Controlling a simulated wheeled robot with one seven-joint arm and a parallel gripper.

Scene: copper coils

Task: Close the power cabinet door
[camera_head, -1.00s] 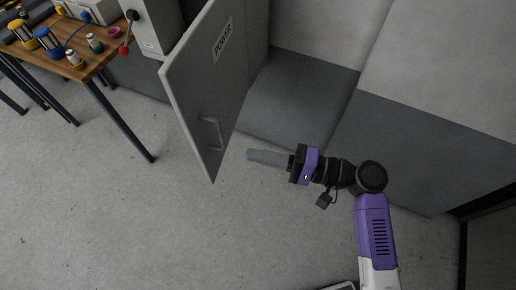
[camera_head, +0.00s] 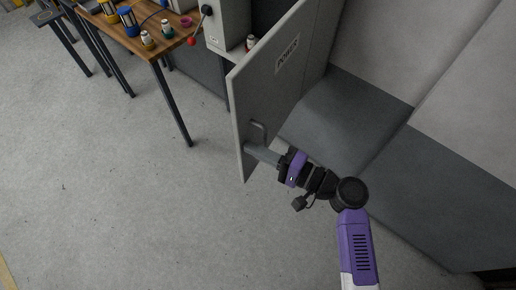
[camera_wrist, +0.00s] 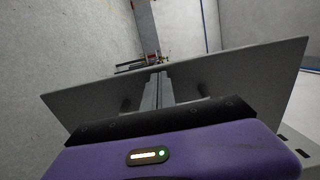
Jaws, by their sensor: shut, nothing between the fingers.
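The power cabinet door (camera_head: 262,90) is a grey panel standing open, with a "POWER" label and a bar handle (camera_head: 258,132) on the face toward me. It also fills the middle of the wrist view (camera_wrist: 235,75). My gripper (camera_head: 250,150) is shut and empty. Its fingertips overlap the door's lower part, just below the handle and near the free edge. In the wrist view my fingers (camera_wrist: 158,90) lie across the panel. I cannot tell for certain whether they touch it.
A wooden table (camera_head: 150,45) with several coils and small jars stands at upper left. A grey box (camera_head: 228,25) with a red-knobbed lever is beside the door. Dark-based grey walls (camera_head: 430,150) stand close on the right. The floor (camera_head: 120,200) at left is clear.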

